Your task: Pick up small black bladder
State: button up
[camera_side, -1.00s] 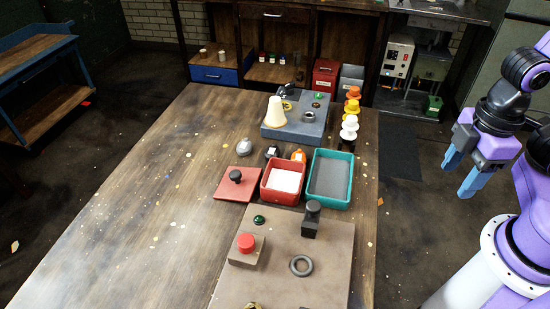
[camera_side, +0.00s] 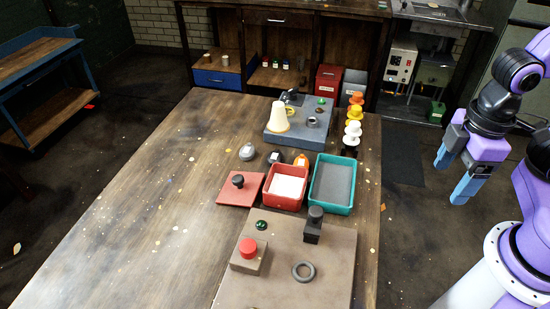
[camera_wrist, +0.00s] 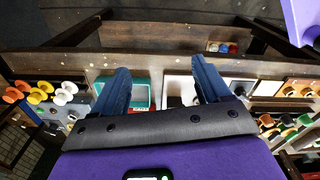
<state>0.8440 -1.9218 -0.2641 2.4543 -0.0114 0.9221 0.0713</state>
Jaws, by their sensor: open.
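My gripper (camera_side: 452,177) is open and empty, in the air off the table's right side, well away from the black thing. Its two blue fingers also show spread apart in the wrist view (camera_wrist: 160,66).
A red tray (camera_side: 267,198) and a teal tray (camera_side: 351,199) stand on the table (camera_side: 130,210). A grey block with a cream cone (camera_side: 278,117) is behind them. Stacked coloured spools (camera_side: 353,132) line the right edge. A brown board (camera_side: 335,265) with a red button lies in front.

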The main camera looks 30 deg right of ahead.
jog(key=w+a+r+m+t+h, duration=0.1)
jog(key=w+a+m, duration=1.05)
jog(key=w, duration=0.65)
jog(key=m+t+h, duration=0.1)
jog(key=m, duration=0.8)
send_near(275, 156)
jog(key=f, duration=0.2)
jog(key=w+f, duration=0.1)
jog(key=shift+a+f, duration=0.3)
jog(key=shift+f, duration=0.05)
jog(key=f, duration=0.1)
jog(key=d+f, duration=0.1)
jog(key=f, duration=0.2)
jog(key=shift+w+d, duration=0.25)
jog(key=shift+d, duration=0.15)
jog(key=shift+w+d+f, duration=0.1)
jog(key=shift+w+f, duration=0.05)
jog(key=shift+f, duration=0.4)
jog(key=c, duration=1.1)
